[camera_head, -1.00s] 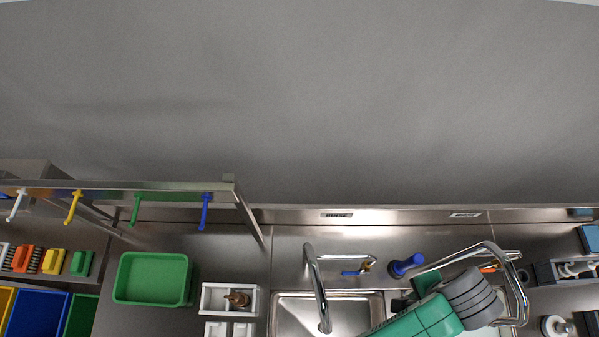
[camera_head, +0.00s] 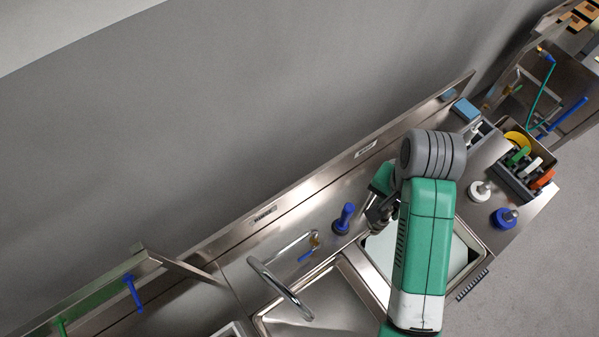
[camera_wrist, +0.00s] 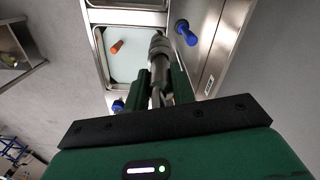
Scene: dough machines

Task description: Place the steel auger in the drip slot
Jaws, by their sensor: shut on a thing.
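My gripper (camera_wrist: 160,92) is shut on the steel auger (camera_wrist: 158,46), a grey metal piece that sticks out beyond the fingers in the wrist view. It is held above the sink area, beside a basin (camera_wrist: 98,70) with a pale bottom. In the head view my gripper (camera_head: 378,212) is largely hidden by my arm, near the back left corner of the pale-bottomed basin (camera_head: 463,258). I cannot tell which place is the drip slot.
A blue plunger-like tool (camera_head: 344,218) stands behind the basins, close left of my gripper. A tap (camera_head: 280,280) arches over the left basin. An orange piece (camera_wrist: 117,46) lies in the pale basin. A grey holder (camera_head: 480,132) and a box of coloured tools (camera_head: 522,165) are at the right.

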